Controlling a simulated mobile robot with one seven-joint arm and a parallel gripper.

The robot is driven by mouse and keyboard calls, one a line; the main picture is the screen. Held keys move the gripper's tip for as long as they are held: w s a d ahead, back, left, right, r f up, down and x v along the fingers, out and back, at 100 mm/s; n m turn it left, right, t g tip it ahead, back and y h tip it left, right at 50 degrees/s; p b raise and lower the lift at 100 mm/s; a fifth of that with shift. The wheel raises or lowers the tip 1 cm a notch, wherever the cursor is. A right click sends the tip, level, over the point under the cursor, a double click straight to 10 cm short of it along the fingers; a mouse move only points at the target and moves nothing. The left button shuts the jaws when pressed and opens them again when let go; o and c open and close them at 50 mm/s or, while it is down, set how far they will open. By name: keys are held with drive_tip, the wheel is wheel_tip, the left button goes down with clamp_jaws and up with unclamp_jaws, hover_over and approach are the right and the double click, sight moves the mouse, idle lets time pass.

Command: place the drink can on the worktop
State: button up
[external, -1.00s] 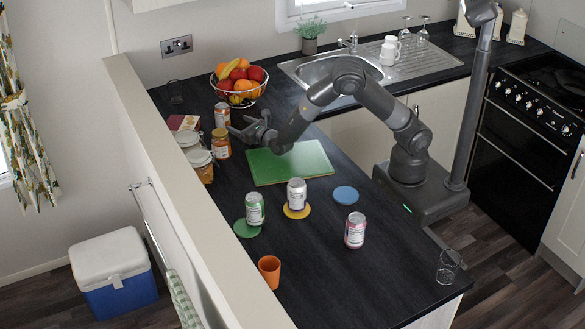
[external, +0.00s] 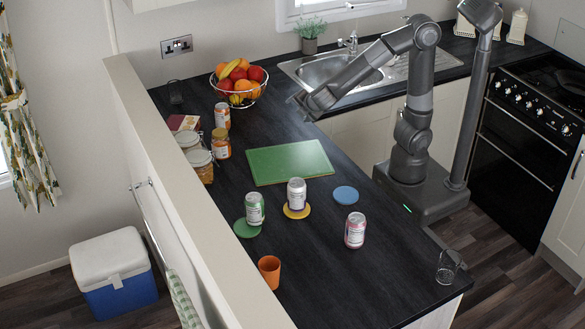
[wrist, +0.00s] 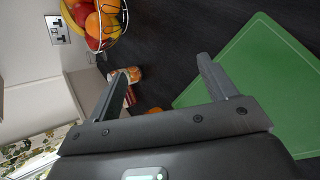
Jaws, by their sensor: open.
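My gripper (external: 300,104) is open and empty, held above the worktop (external: 300,250) between the fruit bowl and the sink. In the wrist view its fingers (wrist: 162,66) are spread with dark worktop between them. An orange-labelled can (external: 222,116) stands on the worktop in front of the fruit bowl; it shows partly behind the left finger in the wrist view (wrist: 135,74). A green-labelled can (external: 255,209) stands on a green coaster (external: 240,230). A white-labelled can (external: 297,193) stands on a yellow coaster (external: 303,214). A pink can (external: 355,230) stands directly on the worktop.
The green board (external: 288,162) lies mid-worktop. Jars (external: 200,165) line the left wall. The fruit bowl (external: 239,85) is at the back. An empty blue coaster (external: 345,195), an orange cup (external: 269,271) and a glass (external: 447,267) are on the near half. The front right is mostly clear.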

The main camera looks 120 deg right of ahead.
drive_tip(key=s+a+r+m+t+y, duration=0.1)
drive_tip(key=s+a+m+y, duration=0.1)
drive_tip(key=a, duration=0.6)
drive_tip(key=s+a+r+m+t+y, duration=0.2)
drive_tip(key=s+a+y, duration=0.2)
drive_tip(key=a, duration=0.4)
drive_tip(key=s+a+r+m+t+y, duration=0.1)
drive_tip(key=s+a+y, duration=0.3)
drive_tip(key=a, duration=0.5)
drive_tip(key=shift+s+r+m+t, duration=0.25)
drive_tip(key=shift+s+m+t, duration=0.2)
drive_tip(key=shift+t, duration=0.15)
